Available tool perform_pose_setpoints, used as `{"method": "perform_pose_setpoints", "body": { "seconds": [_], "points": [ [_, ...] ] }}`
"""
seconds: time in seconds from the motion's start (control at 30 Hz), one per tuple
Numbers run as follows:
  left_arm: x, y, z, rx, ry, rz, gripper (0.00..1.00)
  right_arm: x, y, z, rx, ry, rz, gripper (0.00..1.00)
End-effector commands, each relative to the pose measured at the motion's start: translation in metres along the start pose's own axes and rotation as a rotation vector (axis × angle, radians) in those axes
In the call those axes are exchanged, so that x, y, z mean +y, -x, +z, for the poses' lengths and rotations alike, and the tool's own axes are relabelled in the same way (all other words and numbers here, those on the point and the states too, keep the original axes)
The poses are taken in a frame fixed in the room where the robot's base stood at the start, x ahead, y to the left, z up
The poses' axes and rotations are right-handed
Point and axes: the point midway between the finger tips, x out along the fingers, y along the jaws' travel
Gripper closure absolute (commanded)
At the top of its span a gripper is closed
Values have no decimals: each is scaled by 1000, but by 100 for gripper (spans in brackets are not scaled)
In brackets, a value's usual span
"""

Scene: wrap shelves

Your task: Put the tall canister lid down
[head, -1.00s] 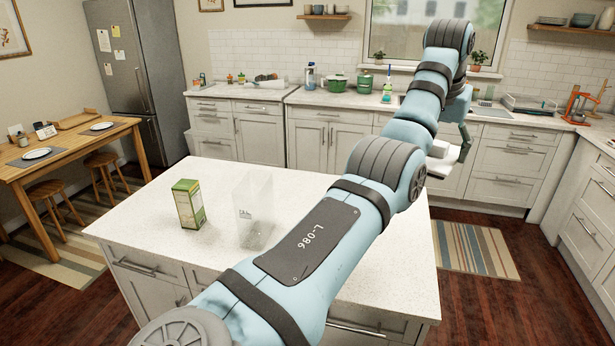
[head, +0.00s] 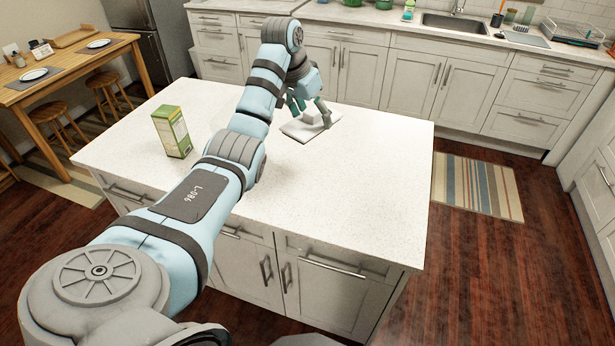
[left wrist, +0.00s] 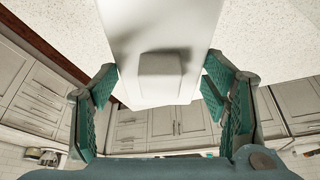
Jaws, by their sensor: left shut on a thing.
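The tall canister lid (head: 300,131) is a white, flat, roughly square piece with a block-like knob. In the head view it lies flat at or just above the far part of the island top; I cannot tell if it touches. My left gripper (head: 311,111) is over it, shut on the lid. In the left wrist view the lid (left wrist: 160,25) fills the upper middle, its knob between the fingers of my left gripper (left wrist: 160,90). My right gripper is not in view.
A green and yellow carton (head: 172,131) stands on the left part of the island top (head: 370,200). Counters with cabinets (head: 440,75) run along the back wall, with floor between.

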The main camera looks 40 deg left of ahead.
Motion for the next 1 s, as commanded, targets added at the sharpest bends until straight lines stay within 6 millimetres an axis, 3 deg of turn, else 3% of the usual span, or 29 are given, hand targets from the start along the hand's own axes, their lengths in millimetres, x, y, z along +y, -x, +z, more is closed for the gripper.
{"method": "perform_pose_setpoints", "body": {
  "seconds": [0.4, 0.73, 1.0],
  "points": [
    [1, -128, 56, -3, -13, 7, 62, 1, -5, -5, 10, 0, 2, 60],
    [1, -181, 77, -2, -13, 6, 62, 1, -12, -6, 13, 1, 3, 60],
    [1, -184, 78, -1, -14, 5, 62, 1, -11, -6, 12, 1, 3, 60]
  ]
}}
